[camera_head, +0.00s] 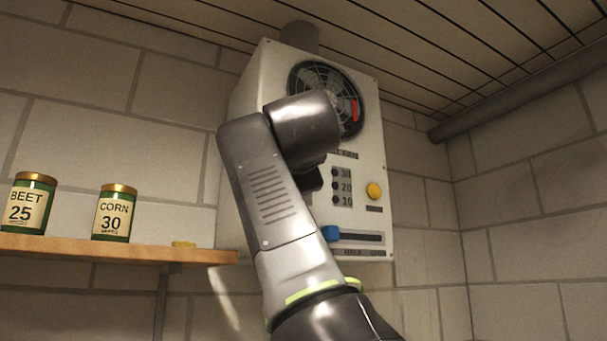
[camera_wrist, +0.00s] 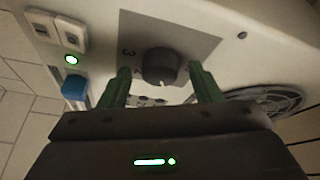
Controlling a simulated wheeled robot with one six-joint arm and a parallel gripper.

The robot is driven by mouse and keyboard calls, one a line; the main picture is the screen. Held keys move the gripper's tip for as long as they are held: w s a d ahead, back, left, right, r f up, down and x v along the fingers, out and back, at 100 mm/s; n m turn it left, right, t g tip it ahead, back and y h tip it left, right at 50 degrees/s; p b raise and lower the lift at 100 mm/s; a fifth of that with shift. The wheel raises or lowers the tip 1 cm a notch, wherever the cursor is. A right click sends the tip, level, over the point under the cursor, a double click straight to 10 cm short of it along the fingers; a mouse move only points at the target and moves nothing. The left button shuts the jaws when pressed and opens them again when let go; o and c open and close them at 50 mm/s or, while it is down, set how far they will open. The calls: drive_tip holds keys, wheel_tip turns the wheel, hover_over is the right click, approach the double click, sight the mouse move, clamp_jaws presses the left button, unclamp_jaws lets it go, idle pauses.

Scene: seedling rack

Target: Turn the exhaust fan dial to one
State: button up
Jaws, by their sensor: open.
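The exhaust fan dial (camera_wrist: 162,66) is a dark round knob on a grey plate (camera_wrist: 190,47) in the wrist view. Its white pointer mark faces the bottom of that picture, toward my gripper. A "3" shows left of the dial, with a partly covered "2" below it; I cannot make out a "1". My gripper (camera_wrist: 159,72) is open, its two green fingers on either side of the dial with gaps visible; I cannot tell whether the tips reach its depth. In the head view my arm hides the dial on the white fan box (camera_head: 372,150).
The box carries a round fan (camera_head: 318,78), a yellow button (camera_head: 374,190), small dark buttons and a blue slider (camera_head: 331,233). A wooden shelf (camera_head: 110,247) at left holds a beet tin (camera_head: 30,203) and a corn tin (camera_head: 115,213). A slatted ceiling is close above.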

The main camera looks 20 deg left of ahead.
drive_tip(key=b+v, duration=0.3)
drive_tip(key=v, duration=1)
drive_tip(key=shift+s+d+b, duration=0.2)
drive_tip(key=shift+s+b, duration=0.1)
drive_tip(key=shift+s, duration=0.05)
drive_tip(key=shift+w+a, duration=0.1)
drive_tip(key=shift+w, duration=0.05)
idle(0.5)
drive_tip(key=f+p+x, duration=0.1)
drive_tip(key=p+x, duration=0.1)
drive_tip(key=x, duration=0.8)
drive_tip(key=shift+w+r+p, duration=0.3)
drive_tip(key=shift+r+p, duration=0.1)
drive_tip(key=shift+r, duration=0.15)
drive_tip(key=shift+a, duration=0.15)
